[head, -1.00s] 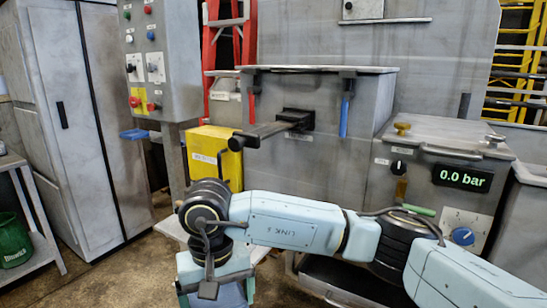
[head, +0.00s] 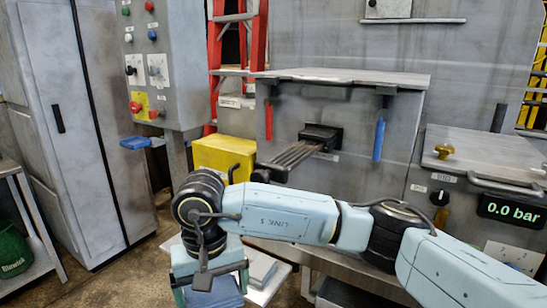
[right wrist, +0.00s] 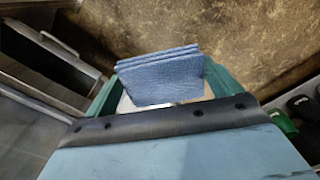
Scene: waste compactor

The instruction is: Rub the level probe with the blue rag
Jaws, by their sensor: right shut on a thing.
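The blue rag (right wrist: 160,78) is a folded, layered cloth, held between the teal fingers of my right gripper (right wrist: 163,88) in the right wrist view. My right gripper (head: 209,285) also shows at the bottom of the head view, pointing down, with the rag (head: 214,295) partly visible below it. A black mount with several dark rods (head: 296,154) sticks out from the grey machine front; it may be the level probe, but I cannot read its label. The rag is apart from these rods, lower and to the left in the picture. My left gripper is not in view.
A yellow box (head: 222,155) stands left of the rods. A blue handle (head: 379,139) hangs on the machine front. A pressure unit (head: 480,190) reading 0.0 bar is at right. A pale platform with a grey-blue stack (head: 261,269) is beside my right gripper.

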